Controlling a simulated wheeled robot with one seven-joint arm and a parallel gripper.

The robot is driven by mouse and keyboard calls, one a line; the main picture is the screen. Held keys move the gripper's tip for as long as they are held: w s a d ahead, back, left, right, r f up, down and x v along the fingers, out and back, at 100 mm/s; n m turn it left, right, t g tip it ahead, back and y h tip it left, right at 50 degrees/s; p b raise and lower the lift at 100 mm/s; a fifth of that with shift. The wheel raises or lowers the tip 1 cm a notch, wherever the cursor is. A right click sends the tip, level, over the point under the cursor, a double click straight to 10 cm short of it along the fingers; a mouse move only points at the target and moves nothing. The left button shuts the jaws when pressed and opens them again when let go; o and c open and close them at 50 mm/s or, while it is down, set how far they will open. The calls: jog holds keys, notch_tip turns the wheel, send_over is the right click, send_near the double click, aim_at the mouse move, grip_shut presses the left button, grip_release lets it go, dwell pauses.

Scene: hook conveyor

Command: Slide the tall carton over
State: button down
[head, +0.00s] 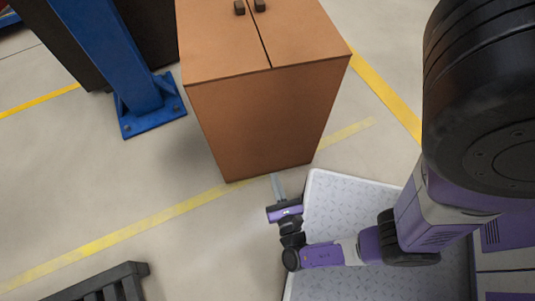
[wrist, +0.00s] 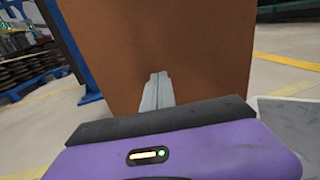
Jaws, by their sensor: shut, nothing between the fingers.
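The tall carton (head: 255,120) is a brown upright box on the floor, with a center seam and two dark tabs on its top. It also fills the upper middle of the wrist view (wrist: 160,45). My gripper (head: 277,180) is low in front of the carton's near face, close to its bottom edge. In the wrist view the fingers (wrist: 157,85) are together and empty, pointing at the brown face. I cannot tell whether the fingertips touch it. The carton's far sides are hidden.
A blue post (head: 135,80) with a bolted base stands left of the carton. Yellow floor lines (head: 130,232) pass by the carton. A dark slatted object (head: 110,283) lies at the lower left. The floor left of the carton's lower part is clear.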

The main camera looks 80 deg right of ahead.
aim_at(265, 147)
jog(key=b+x, duration=0.2)
jog(key=x, duration=0.8)
jog(key=shift+d, duration=0.15)
jog(key=shift+w, duration=0.1)
